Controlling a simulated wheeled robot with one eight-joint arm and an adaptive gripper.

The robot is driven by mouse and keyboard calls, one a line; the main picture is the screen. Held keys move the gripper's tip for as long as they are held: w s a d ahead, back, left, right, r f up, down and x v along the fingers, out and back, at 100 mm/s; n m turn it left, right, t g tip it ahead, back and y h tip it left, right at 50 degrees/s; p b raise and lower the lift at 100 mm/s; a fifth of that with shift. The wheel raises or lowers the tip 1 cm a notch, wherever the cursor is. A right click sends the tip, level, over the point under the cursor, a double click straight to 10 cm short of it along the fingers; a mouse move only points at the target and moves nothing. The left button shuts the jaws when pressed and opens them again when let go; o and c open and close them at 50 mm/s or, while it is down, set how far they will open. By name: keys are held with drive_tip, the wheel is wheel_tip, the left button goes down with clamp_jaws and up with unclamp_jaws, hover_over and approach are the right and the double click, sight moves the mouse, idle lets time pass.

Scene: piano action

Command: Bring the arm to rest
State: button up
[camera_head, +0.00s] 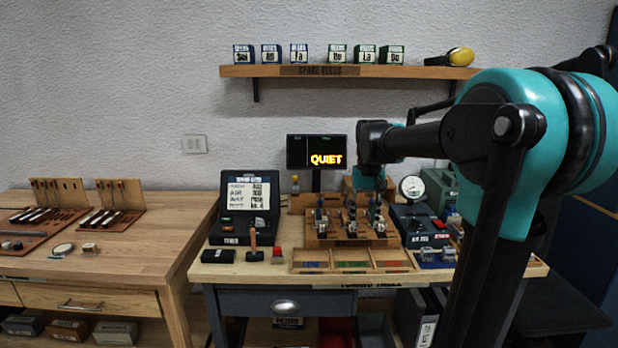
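My arm reaches in from the right, its large teal joint (515,140) close to the camera. A dark forearm runs left from it to a black wrist. At its end my gripper (370,184) points down, above the back of the wooden stand on the tuning table. The fingers are small and dark against the things behind them, so I cannot tell whether they are open or hold anything. The wooden stand (343,241) carries several small metal mechanisms. Whether the gripper touches any of them is not clear.
A display (317,151) reading QUIET stands behind the table. A dark console (245,207), a three-part tray (352,269) and a round gauge (411,188) stand around the stand. A shelf (345,71) with labelled boxes hangs above. Another wooden bench (140,243) is at left.

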drive_tip(key=s+d+f+t, duration=0.3)
drive_tip(key=s+f, duration=1.7)
drive_tip(key=s, duration=0.1)
drive_tip(key=shift+f+t, duration=0.3)
drive_tip(key=shift+f, duration=0.1)
